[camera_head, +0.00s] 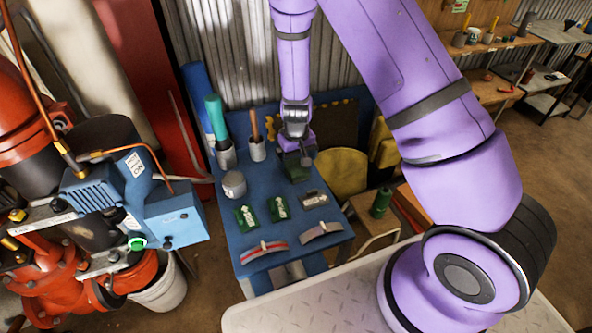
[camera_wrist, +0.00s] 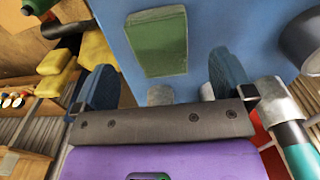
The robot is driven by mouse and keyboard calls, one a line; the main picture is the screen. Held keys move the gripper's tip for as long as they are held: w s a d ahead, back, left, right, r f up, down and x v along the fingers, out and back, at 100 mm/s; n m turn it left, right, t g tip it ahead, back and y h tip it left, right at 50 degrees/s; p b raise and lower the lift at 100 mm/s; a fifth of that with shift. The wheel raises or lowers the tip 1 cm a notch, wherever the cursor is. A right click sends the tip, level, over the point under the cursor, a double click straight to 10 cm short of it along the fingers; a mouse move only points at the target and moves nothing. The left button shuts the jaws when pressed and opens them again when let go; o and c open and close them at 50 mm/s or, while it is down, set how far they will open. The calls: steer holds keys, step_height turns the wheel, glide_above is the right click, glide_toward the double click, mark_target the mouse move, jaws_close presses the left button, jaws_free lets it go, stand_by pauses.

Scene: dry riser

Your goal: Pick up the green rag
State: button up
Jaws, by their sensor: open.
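The green rag (camera_wrist: 157,46) is a folded, roughly rectangular cloth lying on the blue table (camera_wrist: 110,20) in the wrist view. The rag shows between and beyond the fingers, and nothing is held. I cannot tell the exact height of the fingers above the rag.
Left of the gripper stand a grey tin (camera_head: 234,186) and cups with a green roll (camera_head: 215,115) and a brown handle (camera_head: 254,125). Green packets (camera_head: 246,216) and curved metal pieces (camera_head: 263,251) lie in front. A yellow item (camera_head: 343,172) stands to the right.

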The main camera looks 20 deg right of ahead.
mark_target(297, 170)
steer(key=shift+s+f, duration=0.1)
steer(key=shift+f, duration=2.65)
steer(key=c, duration=1)
steer(key=shift+r, duration=0.15)
step_height(297, 170, up, 10)
steer(key=shift+f, duration=0.1)
